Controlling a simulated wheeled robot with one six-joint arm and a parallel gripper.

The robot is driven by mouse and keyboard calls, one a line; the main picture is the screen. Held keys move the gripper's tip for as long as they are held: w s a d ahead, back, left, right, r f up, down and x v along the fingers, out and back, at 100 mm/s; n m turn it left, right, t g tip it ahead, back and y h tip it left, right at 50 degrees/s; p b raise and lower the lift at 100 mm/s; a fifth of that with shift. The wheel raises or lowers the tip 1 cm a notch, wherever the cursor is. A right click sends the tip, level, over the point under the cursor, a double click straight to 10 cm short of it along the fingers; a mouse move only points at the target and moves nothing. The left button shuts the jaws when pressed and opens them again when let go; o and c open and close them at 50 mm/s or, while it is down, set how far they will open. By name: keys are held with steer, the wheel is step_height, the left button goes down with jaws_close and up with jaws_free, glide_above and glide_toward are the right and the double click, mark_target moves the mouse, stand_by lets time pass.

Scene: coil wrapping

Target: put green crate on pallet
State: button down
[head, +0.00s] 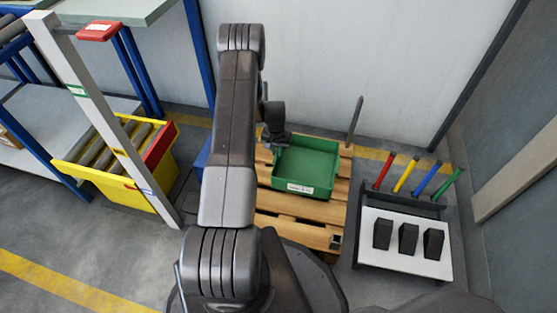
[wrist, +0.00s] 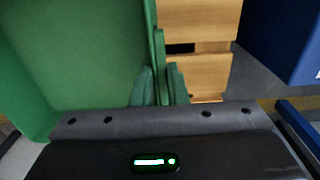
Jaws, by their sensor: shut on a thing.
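The green crate (head: 304,168) is at the wooden pallet (head: 300,232), over its far part, upright and with its open top up. It looks empty, and a white label is on its near wall. My gripper (head: 278,143) is at the crate's left wall. In the wrist view the fingers of my gripper (wrist: 162,88) are shut on the wall of the green crate (wrist: 75,60). Slats of the pallet (wrist: 195,70) show beside it. I cannot tell whether the crate's base touches the slats.
A rack with coloured handles (head: 412,240) stands right of the pallet. A yellow bin with rollers (head: 115,185) and a slanted grey post (head: 110,125) are on the left. A blue box (wrist: 285,40) is beside the pallet. A wall is behind.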

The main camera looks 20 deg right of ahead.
steer(key=shift+f+b, duration=0.5)
steer(key=shift+f, duration=1.4)
steer(key=c, duration=1.4)
jaws_free()
steer(key=shift+c, duration=0.2)
step_height(320, 180, up, 12)
steer(key=p, duration=0.3)
steer(key=shift+a+p, duration=0.1)
steer(key=shift+p, duration=0.3)
steer(key=shift+w, duration=0.1)
